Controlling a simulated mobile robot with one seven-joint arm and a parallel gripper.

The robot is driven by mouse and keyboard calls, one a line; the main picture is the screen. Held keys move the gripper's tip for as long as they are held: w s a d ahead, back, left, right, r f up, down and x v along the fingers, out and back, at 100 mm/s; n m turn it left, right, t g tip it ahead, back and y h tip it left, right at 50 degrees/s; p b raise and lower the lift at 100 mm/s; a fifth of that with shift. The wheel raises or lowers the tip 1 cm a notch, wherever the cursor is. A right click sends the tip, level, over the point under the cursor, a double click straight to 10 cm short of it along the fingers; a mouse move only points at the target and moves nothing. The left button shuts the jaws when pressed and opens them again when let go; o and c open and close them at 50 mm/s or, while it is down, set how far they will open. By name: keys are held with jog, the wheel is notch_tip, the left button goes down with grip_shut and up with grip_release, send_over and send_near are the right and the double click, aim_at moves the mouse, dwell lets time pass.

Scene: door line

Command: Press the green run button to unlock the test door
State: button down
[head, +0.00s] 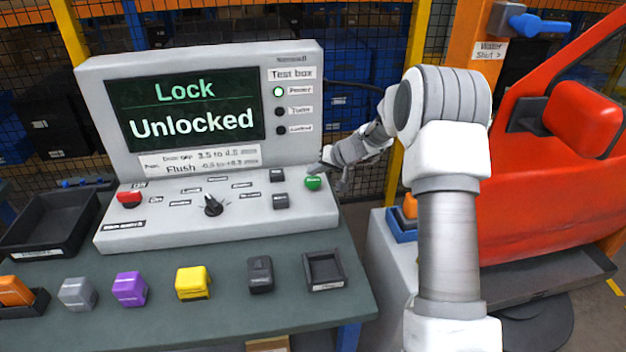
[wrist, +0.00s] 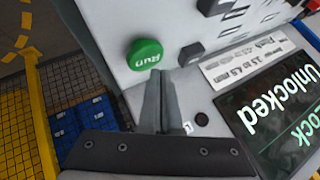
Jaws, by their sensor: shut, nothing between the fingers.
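The green run button (head: 313,183) is at the right end of the test box's (head: 235,225) sloped panel. In the wrist view the button (wrist: 144,54), marked "Run", lies just beyond my fingertips. My gripper (head: 318,168) is shut and empty, its tips at or very near the button; I cannot tell whether they touch. The shut fingers (wrist: 157,75) also show in the wrist view. The screen (head: 186,108) reads "Lock Unlocked". The red door (head: 550,170) stands at the right, partly behind my arm.
A red button (head: 129,199), a black knob (head: 213,206) and small black buttons share the panel. Coloured blocks, such as a yellow one (head: 193,283), line the front of the table (head: 220,325). A black tray (head: 50,222) is at left. A mesh fence stands behind.

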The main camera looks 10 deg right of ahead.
jog(key=shift+r, duration=0.1)
jog(key=shift+r+p, duration=1.1)
jog(key=shift+r, duration=1.3)
notch_tip(320, 180, up, 9)
jog(key=p, duration=0.5)
send_over(315, 182)
jog(key=shift+f, duration=0.2)
